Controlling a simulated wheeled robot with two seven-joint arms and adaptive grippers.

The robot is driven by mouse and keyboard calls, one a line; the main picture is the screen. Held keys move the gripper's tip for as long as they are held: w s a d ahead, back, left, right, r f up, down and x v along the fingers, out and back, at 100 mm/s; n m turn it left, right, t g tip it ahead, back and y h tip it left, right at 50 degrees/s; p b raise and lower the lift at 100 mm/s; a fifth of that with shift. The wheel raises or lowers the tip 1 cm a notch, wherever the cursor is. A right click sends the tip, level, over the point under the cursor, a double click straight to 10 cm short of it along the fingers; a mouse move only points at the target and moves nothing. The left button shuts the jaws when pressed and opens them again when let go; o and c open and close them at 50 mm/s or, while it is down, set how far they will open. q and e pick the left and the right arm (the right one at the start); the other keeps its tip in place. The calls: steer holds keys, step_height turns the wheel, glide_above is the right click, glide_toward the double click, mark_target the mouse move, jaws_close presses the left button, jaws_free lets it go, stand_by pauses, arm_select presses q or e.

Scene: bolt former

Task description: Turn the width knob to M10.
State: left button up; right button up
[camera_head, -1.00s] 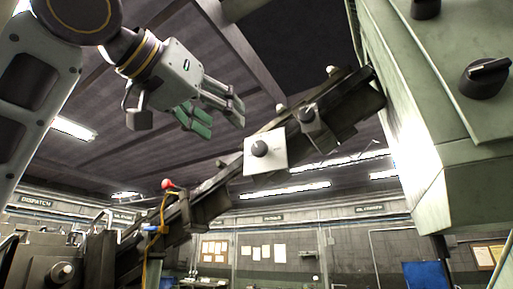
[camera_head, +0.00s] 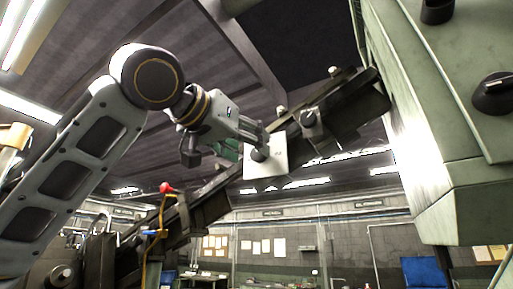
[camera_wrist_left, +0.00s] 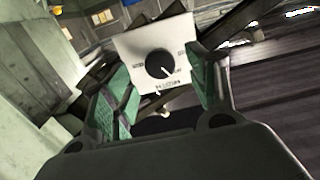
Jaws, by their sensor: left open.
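The width knob (camera_wrist_left: 160,64) is a round black knob with a white pointer line on a white plate (camera_wrist_left: 125,48) with small printed labels. In the left wrist view the pointer is toward the lower right; the labels are too small to read surely. In the head view the plate (camera_head: 279,165) is on the slanted rail, and the knob (camera_head: 260,154) is partly behind my left gripper (camera_head: 252,144). My left gripper, with green finger pads, is open; in the wrist view its fingers (camera_wrist_left: 160,88) are on either side of the knob, apart from it. My right gripper is not in view.
The dark slanted rail (camera_head: 350,95) rises to the green machine housing (camera_head: 425,150) at the right. Another knob (camera_head: 309,118) is on the rail above the plate. A red ball-topped lever (camera_head: 166,188) stands lower left. A black selector (camera_head: 494,94) is on the housing.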

mark_target(257, 153)
arm_select(q)
steer(key=shift+p+x, duration=0.65)
steer(key=shift+x, duration=1.55)
steer(key=shift+c, duration=0.3)
steer(key=c, duration=1)
